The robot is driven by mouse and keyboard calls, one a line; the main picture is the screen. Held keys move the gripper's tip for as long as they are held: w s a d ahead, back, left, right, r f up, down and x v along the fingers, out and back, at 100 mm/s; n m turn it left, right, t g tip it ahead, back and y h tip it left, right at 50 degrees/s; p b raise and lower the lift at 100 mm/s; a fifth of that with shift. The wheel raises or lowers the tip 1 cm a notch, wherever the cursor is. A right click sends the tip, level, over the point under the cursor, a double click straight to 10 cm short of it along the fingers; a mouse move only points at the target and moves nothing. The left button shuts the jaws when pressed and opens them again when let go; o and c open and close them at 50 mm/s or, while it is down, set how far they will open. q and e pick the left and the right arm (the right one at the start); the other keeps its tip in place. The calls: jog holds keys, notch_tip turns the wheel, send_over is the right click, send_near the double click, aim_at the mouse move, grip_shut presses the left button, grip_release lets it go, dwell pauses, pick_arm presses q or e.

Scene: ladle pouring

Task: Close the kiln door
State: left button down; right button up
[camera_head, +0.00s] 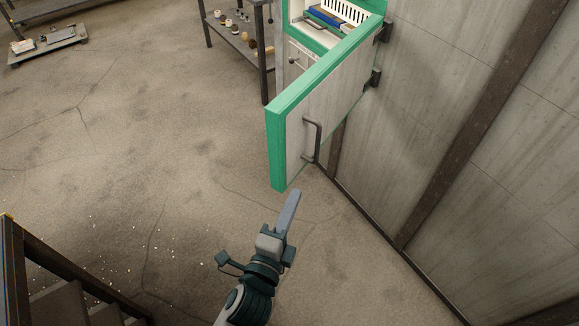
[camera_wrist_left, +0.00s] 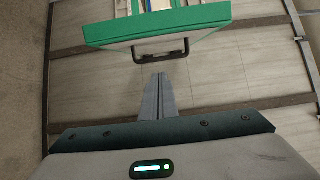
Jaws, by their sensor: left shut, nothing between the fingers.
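The kiln door (camera_head: 325,98) stands wide open in the head view, a pale panel with a green edge and a dark bar handle (camera_head: 318,140) on its outer face. Its hinges are at the right of the kiln (camera_head: 310,38). My left gripper (camera_head: 294,194) is shut and empty, just below the door's free lower corner in the picture. In the left wrist view the door (camera_wrist_left: 160,28) and its handle (camera_wrist_left: 160,51) lie ahead of the closed fingers (camera_wrist_left: 158,78), with a visible gap to the handle. My right gripper is not in view.
A dark metal shelf (camera_head: 265,70) with small pots stands left of the kiln. A grey panelled wall (camera_head: 430,130) runs along the right. A low cart (camera_head: 47,44) stands far left and dark steps (camera_head: 60,285) are at the lower left. The concrete floor between is clear.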

aim_at(291, 162)
pick_arm(q)
jog(key=w+p, duration=0.4)
jog(key=w, duration=0.7)
jog(key=shift+w+a, duration=0.15)
jog(key=shift+w, duration=0.15)
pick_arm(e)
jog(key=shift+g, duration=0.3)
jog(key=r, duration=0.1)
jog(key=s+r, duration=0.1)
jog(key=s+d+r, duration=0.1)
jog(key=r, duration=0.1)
pick_arm(q)
jog(key=shift+a, duration=0.15)
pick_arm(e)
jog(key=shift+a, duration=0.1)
